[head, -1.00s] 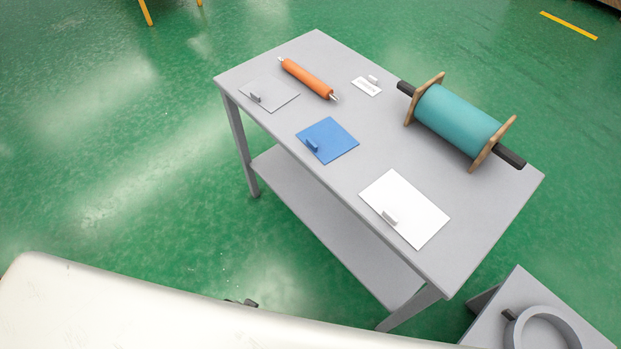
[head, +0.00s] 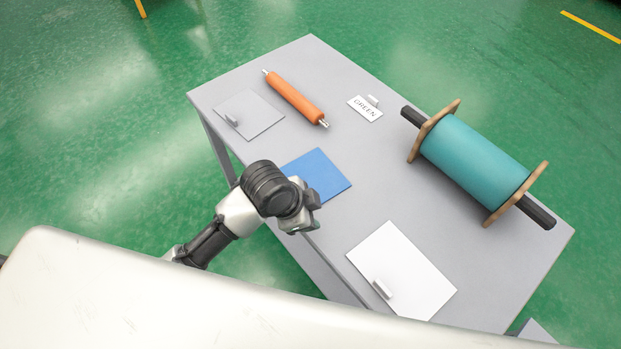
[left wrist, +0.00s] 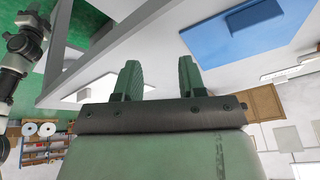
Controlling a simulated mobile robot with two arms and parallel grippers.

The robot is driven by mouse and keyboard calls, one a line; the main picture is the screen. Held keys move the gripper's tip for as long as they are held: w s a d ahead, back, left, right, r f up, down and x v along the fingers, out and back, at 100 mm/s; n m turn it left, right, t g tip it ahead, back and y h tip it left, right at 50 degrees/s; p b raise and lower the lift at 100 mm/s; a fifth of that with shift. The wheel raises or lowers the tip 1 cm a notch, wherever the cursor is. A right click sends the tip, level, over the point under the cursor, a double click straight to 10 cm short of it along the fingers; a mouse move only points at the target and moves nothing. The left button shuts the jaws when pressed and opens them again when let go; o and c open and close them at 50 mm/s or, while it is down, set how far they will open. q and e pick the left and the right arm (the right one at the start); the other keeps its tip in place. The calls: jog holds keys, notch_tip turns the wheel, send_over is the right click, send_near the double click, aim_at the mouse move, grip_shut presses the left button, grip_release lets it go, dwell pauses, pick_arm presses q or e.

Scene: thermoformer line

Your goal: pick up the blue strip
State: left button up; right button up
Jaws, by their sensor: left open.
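The blue strip (head: 322,172) is a flat blue sheet on the grey table (head: 400,185). My left arm hides its near-left part and its tab in the head view. In the left wrist view the blue strip (left wrist: 225,42) shows at the upper right with a dark blue tab. My left gripper (left wrist: 160,78) is open and empty, its two fingers apart from the strip. In the head view my left gripper (head: 303,218) is over the table's near edge, beside the strip's near corner. My right gripper is not seen.
A grey sheet (head: 255,118) and an orange roller (head: 295,98) lie beyond the strip. A white sheet (head: 405,275) with a tab lies nearer. A "GREEN" card (head: 364,109) and a teal roll (head: 475,160) on wooden stands are farther right. Bare tabletop lies between them.

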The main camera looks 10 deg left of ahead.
aim_at(313, 176)
pick_arm(q)
jog(key=w+r+m, duration=0.1)
jog(key=m, duration=0.1)
jog(key=w+r+m, duration=0.1)
jog(key=w+m, duration=0.1)
jog(key=w+r+m+g+y, duration=0.1)
jog(key=m, duration=0.2)
jog(key=shift+w+d+r, duration=0.2)
jog(key=shift+d+r, duration=0.05)
jog(key=shift+d, duration=0.05)
jog(key=w+a+r+m+g+y, duration=0.1)
jog(key=w+a+r+m+y, duration=0.2)
jog(key=w+a+r+m, duration=0.15)
jog(key=shift+m+g, duration=0.3)
jog(key=shift+m, duration=0.35)
jog(key=f, duration=0.2)
jog(key=a+f, duration=0.1)
jog(key=f, duration=0.2)
jog(key=shift+s+a, duration=0.15)
jog(key=shift+a, duration=0.05)
jog(key=shift+s+f, duration=0.15)
jog(key=shift+f, duration=1.25)
jog(key=shift+s+f, duration=0.1)
jog(key=shift+f, duration=1.3)
jog(key=shift+c, duration=0.3)
grip_shut()
